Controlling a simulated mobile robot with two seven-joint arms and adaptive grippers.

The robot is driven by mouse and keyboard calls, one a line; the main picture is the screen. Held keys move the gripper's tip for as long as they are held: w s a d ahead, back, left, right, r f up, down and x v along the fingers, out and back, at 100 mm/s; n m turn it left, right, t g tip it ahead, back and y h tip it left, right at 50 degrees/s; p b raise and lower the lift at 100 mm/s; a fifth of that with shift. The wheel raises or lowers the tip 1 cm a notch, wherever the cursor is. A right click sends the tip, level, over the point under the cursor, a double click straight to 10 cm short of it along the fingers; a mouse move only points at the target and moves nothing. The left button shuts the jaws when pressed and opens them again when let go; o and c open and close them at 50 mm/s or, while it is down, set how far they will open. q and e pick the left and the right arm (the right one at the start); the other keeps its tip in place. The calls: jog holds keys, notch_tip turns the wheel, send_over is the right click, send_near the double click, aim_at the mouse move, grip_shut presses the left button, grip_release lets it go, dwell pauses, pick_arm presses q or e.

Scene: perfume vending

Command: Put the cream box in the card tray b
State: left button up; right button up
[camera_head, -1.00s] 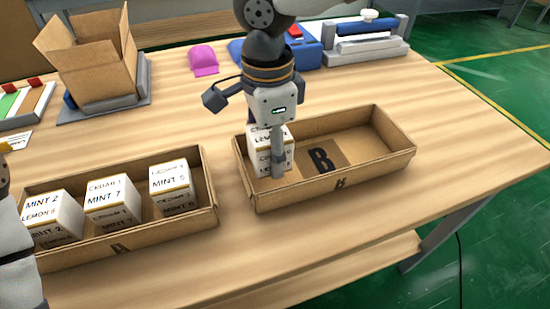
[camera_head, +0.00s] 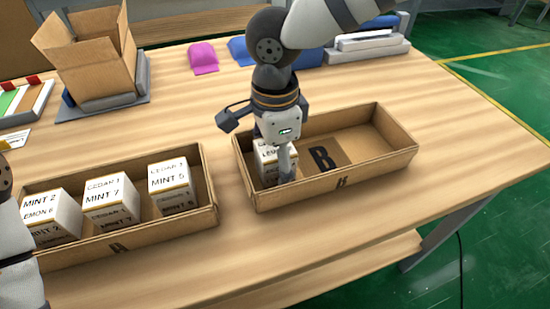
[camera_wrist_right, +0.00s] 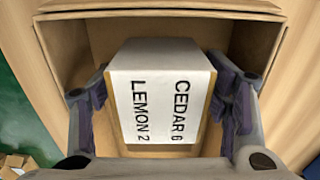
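The cream box (camera_head: 267,167), white with a tan band, is inside card tray B (camera_head: 365,172), at its left end. The right wrist view shows its top (camera_wrist_right: 162,95), printed CEDAR 6 and LEMON 2. My right gripper (camera_head: 277,165) points down over the box, low in the tray. In the right wrist view the right gripper's fingers (camera_wrist_right: 165,108) stand on both sides of the box, with narrow gaps between them and it. The box's base is hidden. My left gripper is not in view; only part of my left arm shows at the left edge.
Card tray A (camera_head: 150,232) stands to the left and holds three similar labelled boxes (camera_head: 112,202). An open carton (camera_head: 95,70) and a pink item (camera_head: 203,58) are farther back. The middle and right of tray B are empty.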

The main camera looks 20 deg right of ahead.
notch_tip(320, 180, up, 12)
jog(key=shift+r+p, duration=0.15)
jog(key=shift+p, duration=0.3)
